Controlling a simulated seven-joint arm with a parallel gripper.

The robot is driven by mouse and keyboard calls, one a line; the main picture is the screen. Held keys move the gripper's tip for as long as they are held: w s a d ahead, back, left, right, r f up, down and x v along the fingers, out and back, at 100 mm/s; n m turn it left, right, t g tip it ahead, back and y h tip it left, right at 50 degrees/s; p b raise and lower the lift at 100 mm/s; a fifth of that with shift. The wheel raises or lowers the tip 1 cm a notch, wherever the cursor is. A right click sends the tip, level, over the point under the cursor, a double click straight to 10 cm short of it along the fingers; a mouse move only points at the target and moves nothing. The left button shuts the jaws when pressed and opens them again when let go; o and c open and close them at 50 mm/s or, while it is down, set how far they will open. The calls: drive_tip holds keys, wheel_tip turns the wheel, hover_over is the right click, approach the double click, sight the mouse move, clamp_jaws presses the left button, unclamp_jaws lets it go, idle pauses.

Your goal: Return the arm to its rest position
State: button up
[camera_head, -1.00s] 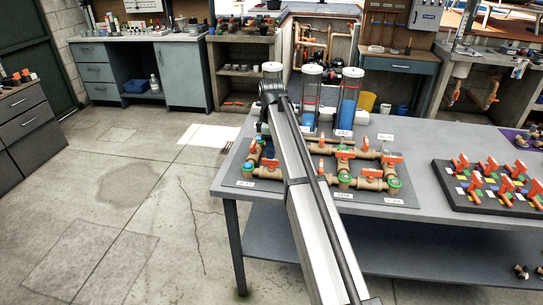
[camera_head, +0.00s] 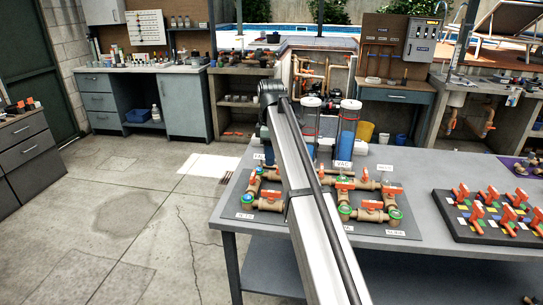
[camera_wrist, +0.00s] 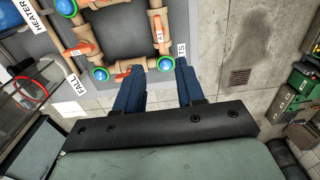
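My arm (camera_head: 306,200) runs up the middle of the head view, over the left part of the workbench, and its dark joint (camera_head: 270,92) stands above the back edge. My gripper is hidden in the head view. In the wrist view my gripper (camera_wrist: 158,72) has two blue fingers standing apart with nothing between them. Below them lie the brown pipe assembly (camera_wrist: 157,28) and the table edge, and the fingers are apart from the pipes as far as I can tell. The pipe assembly with orange handles (camera_head: 367,205) also shows on the bench in the head view.
The grey workbench (camera_head: 436,245) fills the right. A black board with several orange-handled valves (camera_head: 488,232) lies on it. Clear cylinders (camera_head: 347,130) with blue liquid stand behind the pipes, partly hidden by my arm. Open concrete floor (camera_head: 130,215) lies left; cabinets line the back.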

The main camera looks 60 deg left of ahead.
drive_tip(key=w+d+f+m+g, duration=0.1)
drive_tip(key=w+d+f+m, duration=0.3)
drive_tip(key=d, duration=0.7)
drive_tip(key=w+d+f+m, duration=0.35)
drive_tip(key=d+f, duration=0.25)
drive_tip(key=d, duration=0.5)
drive_tip(key=w+d+f+m+g, duration=0.1)
drive_tip(key=w+d+f+m, duration=0.3)
drive_tip(key=d, duration=0.7)
drive_tip(key=w+d+f+m+g, duration=0.15)
drive_tip(key=d+f+m, duration=0.35)
drive_tip(key=d+f, duration=1.65)
drive_tip(key=s+d+f+m, duration=0.3)
drive_tip(key=s+d+f, duration=0.1)
drive_tip(key=d+f, duration=0.75)
drive_tip(key=s+d+f+m+g, duration=0.1)
drive_tip(key=s+d+f+m, duration=0.1)
drive_tip(key=s+d+f, duration=0.4)
drive_tip(key=s+d+f+m+g, duration=0.1)
drive_tip(key=s+d+f+m, duration=0.2)
drive_tip(key=s+d+f, duration=0.3)
drive_tip(key=s+d+f+m+g, duration=0.1)
drive_tip(key=s+d+f, duration=0.5)
drive_tip(key=s, duration=0.8)
drive_tip(key=shift+s+f+m, duration=0.2)
drive_tip(key=shift+m, duration=0.65)
drive_tip(key=shift+d, duration=0.1)
